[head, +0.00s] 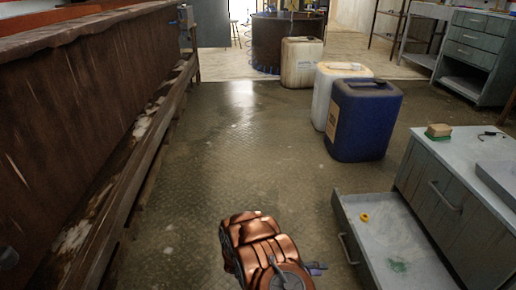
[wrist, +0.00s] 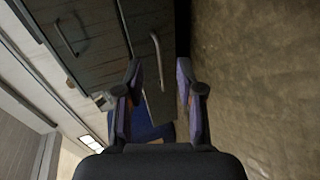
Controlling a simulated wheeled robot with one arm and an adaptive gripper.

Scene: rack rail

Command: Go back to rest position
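My gripper (wrist: 160,77) shows in the wrist view with its two fingers spread apart and nothing between them. In the head view my copper-coloured arm rises at the bottom centre, and only a small purple part of the gripper shows beside it, next to the open drawer (head: 395,255). The wrist view looks past the fingers at grey cabinet fronts with handles (wrist: 157,55) and a blue container (wrist: 155,132). The gripper touches nothing that I can see.
A grey cabinet (head: 450,190) stands at the right, its drawer pulled out with a small yellow object (head: 364,217) inside. A sponge (head: 438,131) lies on top. Blue (head: 362,120) and white (head: 322,95) jugs stand beyond. A rusty trough (head: 85,95) lines the left. The middle floor is clear.

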